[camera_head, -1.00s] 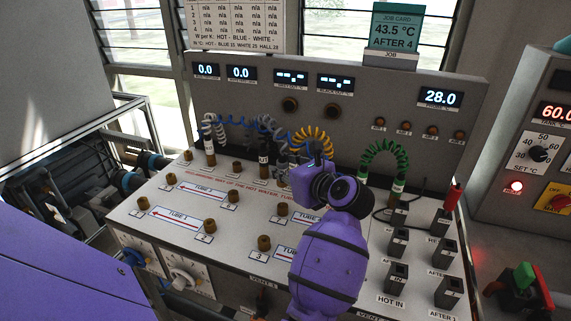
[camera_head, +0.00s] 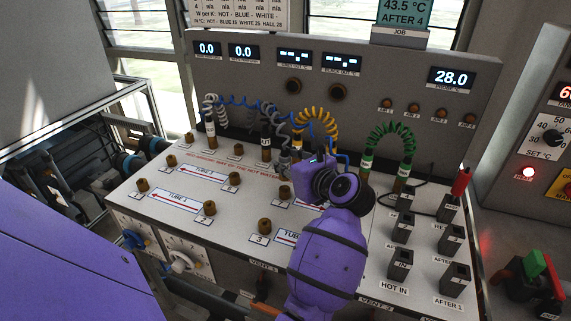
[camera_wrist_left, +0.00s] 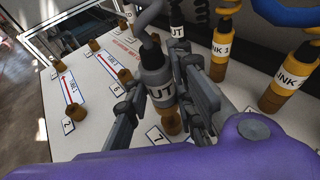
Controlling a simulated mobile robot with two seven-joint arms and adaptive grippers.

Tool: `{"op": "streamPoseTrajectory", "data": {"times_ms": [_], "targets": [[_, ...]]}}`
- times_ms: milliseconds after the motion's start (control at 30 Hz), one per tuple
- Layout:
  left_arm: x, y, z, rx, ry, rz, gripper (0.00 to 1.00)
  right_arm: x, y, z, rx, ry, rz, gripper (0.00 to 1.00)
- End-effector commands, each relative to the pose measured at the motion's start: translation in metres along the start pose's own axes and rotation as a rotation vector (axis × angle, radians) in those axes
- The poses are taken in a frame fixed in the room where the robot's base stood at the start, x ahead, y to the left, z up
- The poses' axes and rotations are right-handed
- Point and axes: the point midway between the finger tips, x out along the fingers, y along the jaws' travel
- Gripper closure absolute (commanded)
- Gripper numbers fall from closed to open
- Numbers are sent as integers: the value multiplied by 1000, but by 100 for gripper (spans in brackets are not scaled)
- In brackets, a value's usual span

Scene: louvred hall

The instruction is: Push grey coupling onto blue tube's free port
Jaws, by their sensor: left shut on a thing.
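My left gripper (camera_head: 298,178) is over the middle of the bench panel. In the left wrist view its fingers (camera_wrist_left: 166,102) are shut around the grey coupling (camera_wrist_left: 154,72), whose white label shows "UT". A dark grey hose runs up from its top. A brass port (camera_wrist_left: 171,122) with label 7 in front shows directly below the coupling. I cannot tell whether they touch. Other brass ports with red-arrow labels lie to the left, such as port 6 (camera_wrist_left: 125,76) and port 2 (camera_wrist_left: 59,118). I cannot tell which tube is the blue one. My right gripper is not in view.
Yellow-bodied couplings (camera_wrist_left: 288,78) stand close to the right of my fingers. In the head view, coiled yellow (camera_head: 316,122) and green (camera_head: 390,138) hoses rise behind and right. Dark square sockets (camera_head: 401,228) are on the right. The left panel front is fairly open.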

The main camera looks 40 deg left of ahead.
Motion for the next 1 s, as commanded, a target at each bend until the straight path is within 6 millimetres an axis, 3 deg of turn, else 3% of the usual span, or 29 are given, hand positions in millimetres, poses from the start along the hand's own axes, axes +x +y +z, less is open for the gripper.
{"op": "streamPoseTrajectory", "data": {"times_ms": [1000], "targets": [[6,0,-18,1,0,0,100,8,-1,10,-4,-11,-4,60]]}}
